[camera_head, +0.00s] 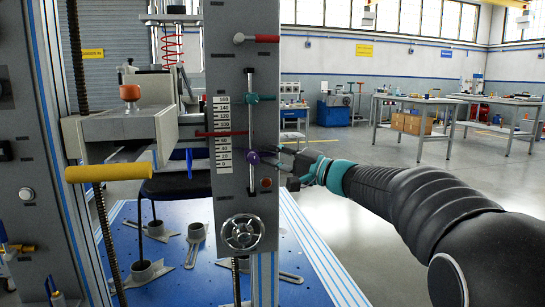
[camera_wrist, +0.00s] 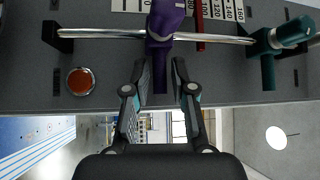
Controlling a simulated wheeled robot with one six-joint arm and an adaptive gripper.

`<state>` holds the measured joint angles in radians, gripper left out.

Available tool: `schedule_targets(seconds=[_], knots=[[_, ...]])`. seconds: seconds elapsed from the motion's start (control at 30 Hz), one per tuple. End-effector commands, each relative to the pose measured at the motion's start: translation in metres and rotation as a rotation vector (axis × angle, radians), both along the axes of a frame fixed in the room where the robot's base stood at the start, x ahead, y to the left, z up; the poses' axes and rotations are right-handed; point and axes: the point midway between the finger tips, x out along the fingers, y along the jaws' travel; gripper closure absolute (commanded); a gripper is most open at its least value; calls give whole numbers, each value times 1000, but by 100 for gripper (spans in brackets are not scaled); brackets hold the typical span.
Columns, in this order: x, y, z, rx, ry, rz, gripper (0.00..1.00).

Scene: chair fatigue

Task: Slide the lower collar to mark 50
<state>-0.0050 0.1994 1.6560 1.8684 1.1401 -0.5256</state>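The lower collar (camera_head: 254,158) is purple and sits low on a vertical metal rod on the grey panel. In the wrist view the purple collar (camera_wrist: 165,20) has a dark purple handle pointing toward me. My gripper (camera_head: 281,157) is at its right. In the wrist view my gripper (camera_wrist: 161,68) is open, with one finger on each side of the handle and small gaps visible. The number scale (camera_head: 222,130) stands left of the rod. The collar's exact reading cannot be told. A red pointer (camera_head: 220,134) crosses the scale above the collar.
A teal upper collar (camera_head: 253,98) is higher on the rod; it also shows in the wrist view (camera_wrist: 268,45). A red button (camera_head: 266,183) and a handwheel (camera_head: 243,232) are below. A yellow-ended bar (camera_head: 108,172) juts out at left. Open floor lies right of the panel.

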Motion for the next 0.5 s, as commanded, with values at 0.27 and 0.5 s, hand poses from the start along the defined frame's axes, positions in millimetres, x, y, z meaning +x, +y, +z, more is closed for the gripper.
schedule_targets(seconds=[0.27, 0.5], knots=[[-7, -14, -2, 0, 1, -2, 75], [-29, -56, -9, 0, 1, -5, 75]])
